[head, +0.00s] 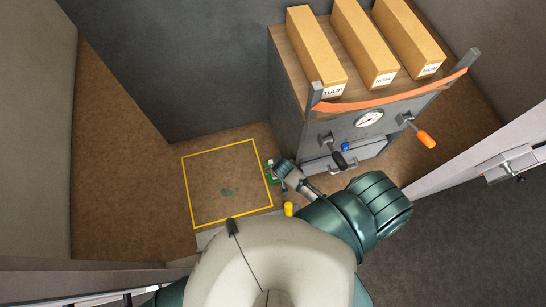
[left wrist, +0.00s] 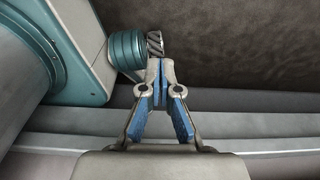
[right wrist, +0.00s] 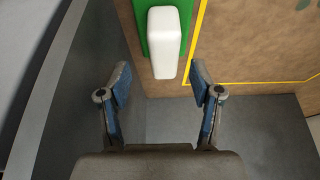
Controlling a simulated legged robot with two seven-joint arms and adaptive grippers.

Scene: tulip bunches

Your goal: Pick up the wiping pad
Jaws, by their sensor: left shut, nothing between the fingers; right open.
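The wiping pad appears to be the white block (right wrist: 164,42) with a green part (right wrist: 142,25) beneath or behind it in the right wrist view. It also shows small and partly hidden by my right arm in the head view (head: 269,171). My right gripper (right wrist: 160,76) is open. The near end of the white block is between its fingertips or just ahead of them, with gaps on both sides. My left gripper (left wrist: 158,75) is shut and empty in the left wrist view. The left gripper is not visible in the head view.
A yellow-outlined square (head: 227,184) with a dark green smudge (head: 230,191) lies left of the pad. A grey cabinet (head: 345,135) with levers and a gauge (head: 369,118) stands behind my right arm. Long boxes (head: 316,49) sit on top. A yellow cylinder (head: 288,209) is near my wrist.

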